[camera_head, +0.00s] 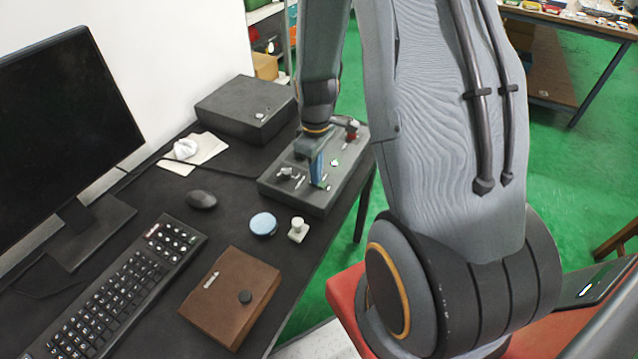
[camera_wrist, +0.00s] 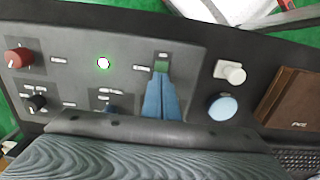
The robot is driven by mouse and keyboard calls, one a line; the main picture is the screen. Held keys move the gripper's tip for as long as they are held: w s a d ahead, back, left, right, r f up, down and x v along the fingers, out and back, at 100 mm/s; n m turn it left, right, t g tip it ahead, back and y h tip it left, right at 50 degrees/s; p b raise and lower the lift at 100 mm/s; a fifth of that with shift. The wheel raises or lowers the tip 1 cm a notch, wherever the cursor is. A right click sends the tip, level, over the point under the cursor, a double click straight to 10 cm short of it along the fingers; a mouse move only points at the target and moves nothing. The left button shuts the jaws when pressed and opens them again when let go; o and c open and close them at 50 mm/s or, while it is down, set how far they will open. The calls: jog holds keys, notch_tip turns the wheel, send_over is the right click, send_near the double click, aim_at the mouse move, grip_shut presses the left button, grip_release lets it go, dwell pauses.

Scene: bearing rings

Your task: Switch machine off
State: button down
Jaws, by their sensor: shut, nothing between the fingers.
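The machine is a dark grey control box (camera_head: 346,172) on the desk's right side, and its panel (camera_wrist: 120,42) fills much of the wrist view. The panel carries a red knob (camera_wrist: 18,58), a black knob (camera_wrist: 36,103), a round white indicator with a green glowing rim (camera_wrist: 103,63), and a small green control (camera_wrist: 161,65). My gripper (camera_wrist: 160,84) is shut, with its blue fingers pointing at the panel just below the green control. Contact cannot be told. In the head view, my gripper (camera_head: 318,172) stands over the box.
A white knob on a square base (camera_head: 298,229), a blue round disc (camera_head: 263,224) and a brown box (camera_head: 232,297) are near the control box. A black box (camera_head: 245,108) stands behind. Mouse (camera_head: 202,200), keyboard (camera_head: 125,290) and monitor (camera_head: 65,130) occupy the left.

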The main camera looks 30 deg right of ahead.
notch_tip(320, 180, up, 7)
jog(key=p, duration=0.6)
dwell(0.4)
dwell(0.3)
jog(key=s+a+r+m+t+b, duration=0.1)
jog(key=s+a+r+m+b, duration=0.2)
jog(key=s+a+r+m, duration=0.3)
jog(key=s+a+r, duration=0.4)
jog(key=r, duration=0.1)
jog(key=shift+r+m, duration=0.15)
jog(key=shift+m, duration=0.25)
dwell(0.5)
